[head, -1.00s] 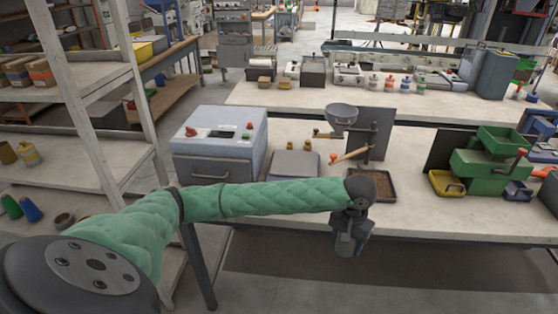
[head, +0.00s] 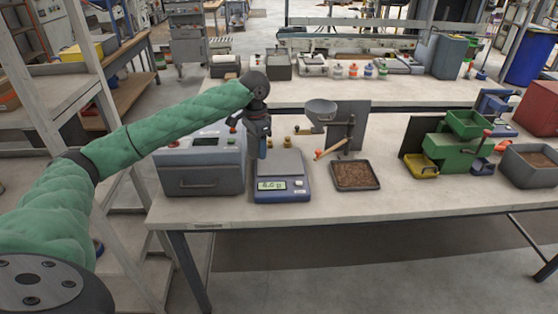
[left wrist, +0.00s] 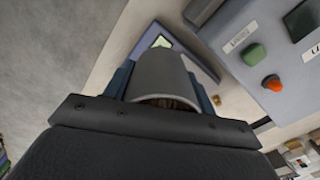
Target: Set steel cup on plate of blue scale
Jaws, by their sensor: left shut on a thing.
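The blue scale (head: 282,190) stands on the near workbench, with a grey square plate (head: 285,162) on top and a lit display at its front. My left gripper (head: 263,150) points down by the plate's left side, with its blue fingers lowest. In the left wrist view it is shut on the steel cup (left wrist: 163,76), a grey cup with something brown visible in its mouth. The cup is mostly hidden by the gripper in the head view. I cannot tell whether it touches the plate. The scale (left wrist: 196,55) shows behind the cup. My right gripper is not in view.
A grey-blue machine (head: 202,178) with buttons stands close left of the scale. Small brass-coloured pieces sit behind the scale. The bench front is clear.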

